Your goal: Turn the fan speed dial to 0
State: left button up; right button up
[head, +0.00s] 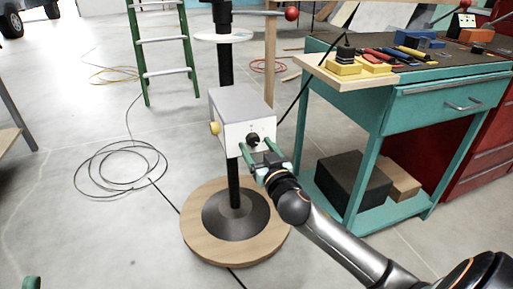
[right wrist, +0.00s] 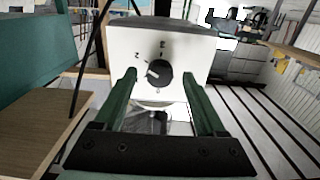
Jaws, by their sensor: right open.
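The fan speed dial (head: 252,139) is a round black knob on the white front of a grey box on a black pole. In the right wrist view the dial (right wrist: 159,73) has a light pointer mark towards its left side. A 2 shows at its upper left and a 3 above; the small mark below is hard to read. My right gripper (head: 259,150) is open in front of the box. In the wrist view its green fingers (right wrist: 159,78) stand apart, one on each side of the dial, not touching it. A green tip at the bottom left edge may be my left gripper (head: 32,283).
A yellow knob (head: 214,128) sits on the box's left side. The pole stands on a round wooden base (head: 200,247). A teal workbench (head: 362,103) with tools stands close on the right. A cable coil (head: 120,168) lies on the floor at left.

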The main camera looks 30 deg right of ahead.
jog(key=shift+w+d, duration=0.1)
jog(key=shift+w, duration=0.2)
grip_shut()
dwell(0.5)
